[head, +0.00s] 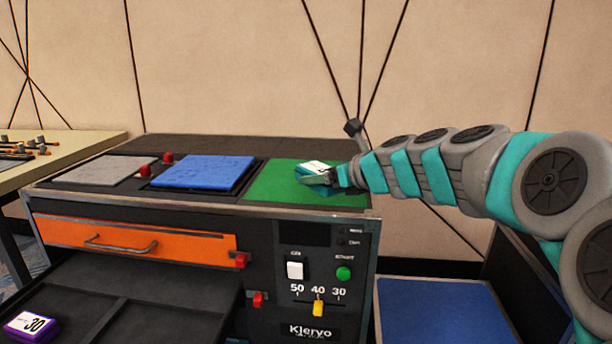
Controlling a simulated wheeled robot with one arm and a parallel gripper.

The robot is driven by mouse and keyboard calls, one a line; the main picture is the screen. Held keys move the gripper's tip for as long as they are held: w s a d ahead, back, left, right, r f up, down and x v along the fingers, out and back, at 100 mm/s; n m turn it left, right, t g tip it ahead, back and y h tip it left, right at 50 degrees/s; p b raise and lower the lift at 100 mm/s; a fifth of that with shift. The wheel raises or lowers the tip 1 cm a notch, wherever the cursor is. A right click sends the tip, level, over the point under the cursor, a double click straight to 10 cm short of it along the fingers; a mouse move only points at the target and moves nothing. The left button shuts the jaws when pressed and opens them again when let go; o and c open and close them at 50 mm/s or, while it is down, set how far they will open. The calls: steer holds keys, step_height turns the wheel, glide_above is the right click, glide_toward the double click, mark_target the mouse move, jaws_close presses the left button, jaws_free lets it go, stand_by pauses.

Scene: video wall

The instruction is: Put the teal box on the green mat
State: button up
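The teal box (313,166) with a white top label is at the green mat (272,182), on the right part of the dark cabinet's top. My gripper (322,178) reaches in from the right and is at the box, with a finger along its near side. The box appears to be on or just above the mat; I cannot tell whether it touches. The far finger is hidden, so whether the gripper grips the box is unclear.
A blue panel (440,310) is low at right.

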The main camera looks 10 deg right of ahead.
steer(key=w, duration=0.8)
steer(key=w+f, duration=0.1)
steer(key=w, duration=0.2)
steer(key=shift+w+a+f, duration=0.1)
steer(key=shift+w+a, duration=0.05)
steer(key=shift+w, duration=0.25)
steer(key=shift+w+f+b, duration=0.1)
steer(key=shift+f+b, duration=0.5)
steer(key=shift+f, duration=1.1)
steer(key=shift+f, duration=0.15)
steer(key=o, duration=1.5)
steer(key=shift+s+r, duration=0.3)
steer(key=p+v, duration=0.1)
steer(key=v, duration=1)
steer(key=shift+s+d, duration=0.15)
steer(key=shift+d, duration=0.1)
